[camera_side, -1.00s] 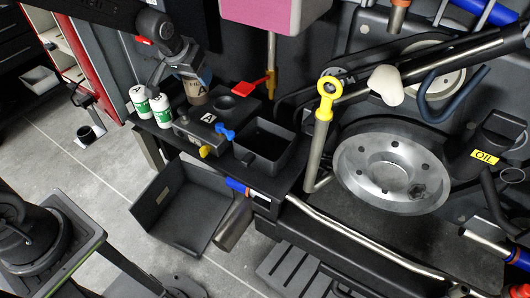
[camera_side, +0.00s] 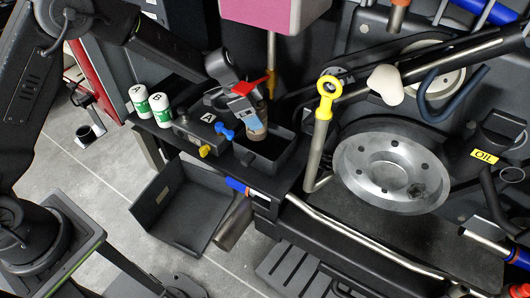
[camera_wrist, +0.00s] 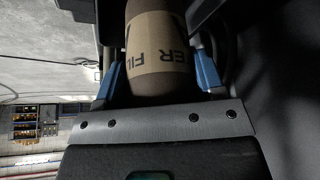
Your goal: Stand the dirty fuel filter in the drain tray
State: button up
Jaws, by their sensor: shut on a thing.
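The dirty fuel filter (camera_side: 257,130), brown with a tan printed band, is held roughly upright in my gripper (camera_side: 246,116). In the wrist view the filter (camera_wrist: 155,45) sits between the two blue fingers of my gripper (camera_wrist: 160,72), and its printed letters show. The open black drain tray (camera_side: 260,167) stands on the shelf. The filter's lower end is over the back left part of the tray's opening. I cannot tell whether it touches the tray floor. My gripper hides the filter's upper part in the side view.
A black housing (camera_side: 190,131) with blue and yellow taps stands left of the tray. A red lever (camera_side: 262,83) is close behind my gripper. White-and-green filters A (camera_side: 140,101) and B (camera_side: 160,109) stand farther left. A larger black bin (camera_side: 180,212) is below.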

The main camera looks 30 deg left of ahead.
aim_at(264, 135)
jog(key=shift+w+d+f+m+g, duration=0.2)
jog(key=shift+d+f+m+g, duration=0.05)
jog(key=shift+d+f+m, duration=0.4)
jog(key=shift+w+d+f+m+g, duration=0.15)
jog(key=shift+d+f+m+g, duration=0.1)
jog(key=shift+d+f+m, duration=0.35)
jog(key=shift+f, duration=2.4)
jog(key=shift+f, duration=0.15)
jog(key=o, duration=1.2)
jog(key=v, duration=1.2)
jog(key=shift+a, duration=0.2)
jog(key=shift+s, duration=0.1)
